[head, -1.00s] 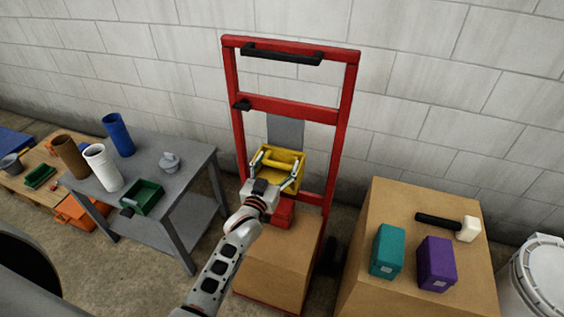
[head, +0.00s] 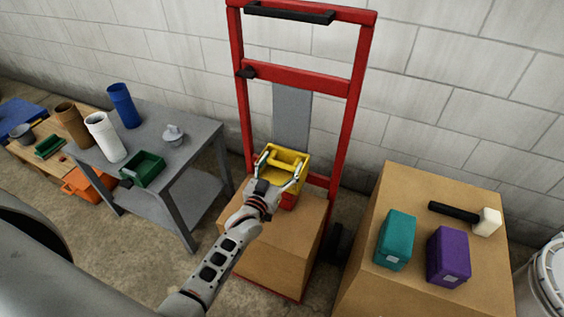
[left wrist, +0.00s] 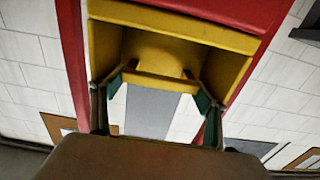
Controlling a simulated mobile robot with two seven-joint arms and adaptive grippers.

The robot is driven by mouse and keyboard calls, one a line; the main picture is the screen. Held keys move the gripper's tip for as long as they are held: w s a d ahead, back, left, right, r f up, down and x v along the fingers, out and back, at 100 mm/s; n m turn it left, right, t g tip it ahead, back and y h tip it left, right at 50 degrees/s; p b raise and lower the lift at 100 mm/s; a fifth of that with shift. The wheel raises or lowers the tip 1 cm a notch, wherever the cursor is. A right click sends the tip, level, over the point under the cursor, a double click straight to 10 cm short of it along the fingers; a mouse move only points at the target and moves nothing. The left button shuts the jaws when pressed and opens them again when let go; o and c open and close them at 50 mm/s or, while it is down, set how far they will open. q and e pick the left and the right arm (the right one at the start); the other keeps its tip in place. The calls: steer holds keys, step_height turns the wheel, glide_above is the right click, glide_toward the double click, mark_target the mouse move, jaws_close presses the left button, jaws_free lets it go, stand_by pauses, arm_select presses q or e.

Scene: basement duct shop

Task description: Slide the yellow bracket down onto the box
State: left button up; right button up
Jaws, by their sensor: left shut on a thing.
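The yellow bracket (head: 289,154) is on the tall red frame (head: 345,125), in front of the grey vertical strip (head: 292,112). My left gripper (head: 280,168) is shut on the bracket's crossbar, which spans between the fingers in the left wrist view (left wrist: 155,83). A cardboard box (head: 262,250) stands below, inside the frame's foot. A small red block (head: 288,201) shows on the box, just under the bracket and partly hidden by my gripper. I cannot tell whether bracket and block touch. My right gripper is not in view.
At left a grey table (head: 190,130) holds cups, a green tray (head: 143,168) and a grey lidded thing. At right a larger carton (head: 350,285) bears a teal box (head: 396,238), a purple box (head: 449,256) and a mallet (head: 464,216).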

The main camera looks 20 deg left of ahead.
arm_select(q)
steer(key=shift+s+f, duration=0.1)
steer(key=shift+f, duration=0.2)
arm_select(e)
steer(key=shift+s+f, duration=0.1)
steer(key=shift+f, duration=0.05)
arm_select(q)
steer(key=o, duration=1.5)
steer(key=shift+o, duration=0.5)
steer(key=s, duration=1.2)
steer(key=shift+a, duration=0.15)
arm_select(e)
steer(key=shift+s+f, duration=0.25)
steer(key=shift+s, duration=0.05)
